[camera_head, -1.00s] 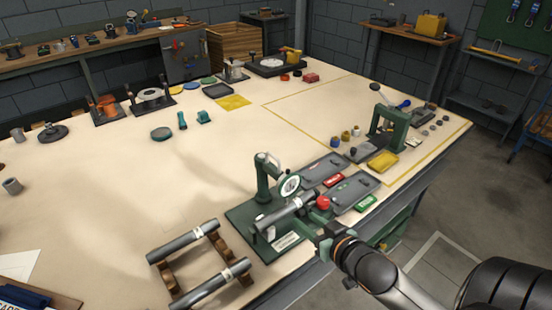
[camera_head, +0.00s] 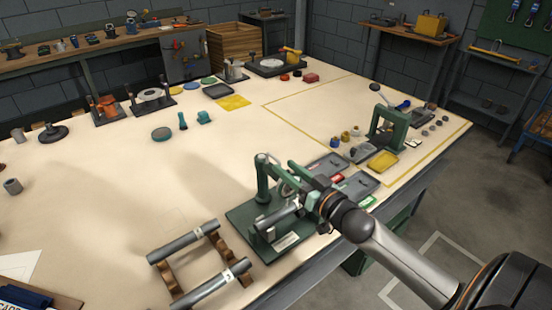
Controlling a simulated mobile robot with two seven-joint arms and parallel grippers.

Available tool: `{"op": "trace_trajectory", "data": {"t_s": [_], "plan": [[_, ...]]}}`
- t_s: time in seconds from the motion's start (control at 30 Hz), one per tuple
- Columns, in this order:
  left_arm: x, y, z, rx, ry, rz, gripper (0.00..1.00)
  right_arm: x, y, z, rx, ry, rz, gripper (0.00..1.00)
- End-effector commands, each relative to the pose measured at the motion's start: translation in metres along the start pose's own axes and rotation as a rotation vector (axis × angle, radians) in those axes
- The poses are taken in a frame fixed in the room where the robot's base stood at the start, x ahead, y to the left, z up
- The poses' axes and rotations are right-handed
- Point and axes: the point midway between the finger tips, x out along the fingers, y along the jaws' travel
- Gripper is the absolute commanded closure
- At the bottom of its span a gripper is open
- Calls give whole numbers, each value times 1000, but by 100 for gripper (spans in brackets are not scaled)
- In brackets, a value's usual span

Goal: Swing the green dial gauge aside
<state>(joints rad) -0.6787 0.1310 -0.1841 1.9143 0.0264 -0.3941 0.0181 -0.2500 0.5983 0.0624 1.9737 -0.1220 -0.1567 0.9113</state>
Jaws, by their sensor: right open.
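The green dial gauge (camera_head: 262,178) stands on a dark green base plate (camera_head: 238,221), on an upright post with an arm reaching right. Its round dial (camera_head: 285,188) is partly hidden by my right gripper (camera_head: 297,179). That gripper is open, with its fingers at the dial's right side; I cannot tell whether they touch it. A grey cylinder (camera_head: 277,217) lies on the fixture below the dial, its right end hidden by my gripper. My left gripper is not in view.
Two grey tubes (camera_head: 184,241) rest on a brown wooden rack (camera_head: 220,249) at the left front. Grey trays (camera_head: 357,185) lie behind my right gripper, partly covered. A green press (camera_head: 388,127) stands farther back right.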

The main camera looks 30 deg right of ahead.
Motion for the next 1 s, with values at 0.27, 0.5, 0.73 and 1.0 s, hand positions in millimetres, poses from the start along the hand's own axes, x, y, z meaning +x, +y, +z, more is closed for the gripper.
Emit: {"op": "trace_trajectory", "data": {"t_s": [0.27, 0.5, 0.73, 1.0], "plan": [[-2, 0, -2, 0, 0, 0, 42, 38, 0, -1, 0, 1, 1, 58], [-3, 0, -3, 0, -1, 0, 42, 51, 0, 0, 0, 0, 0, 58], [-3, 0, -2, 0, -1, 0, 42, 52, 0, 0, 0, 0, 1, 58], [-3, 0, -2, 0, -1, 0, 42, 52, 0, 0, 0, 0, 0, 81]]}}
